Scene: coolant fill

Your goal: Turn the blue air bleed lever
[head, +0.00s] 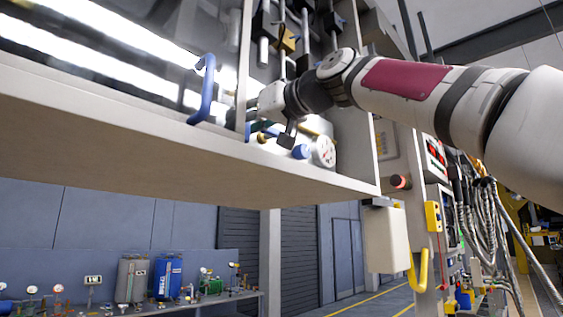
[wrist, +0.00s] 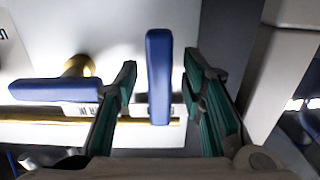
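In the wrist view a blue lever (wrist: 159,75) stands upright in the picture between the two fingers of my gripper (wrist: 161,88). The fingers are spread, with a gap visible on each side of the lever. A second blue lever (wrist: 45,90) lies crosswise to the left, outside the left finger, near a brass fitting (wrist: 78,66). I cannot read which one is the air bleed lever. In the head view my gripper (head: 288,135) is inside the open cabinet, low and close to its fittings; the levers are hard to make out there.
A round gauge (head: 325,152) and a blue round part (head: 301,152) sit just right of my gripper. The cabinet's bottom edge (head: 160,145) runs below it. A blue door handle (head: 205,90) is to the left. A pale post (wrist: 282,75) stands right of my fingers.

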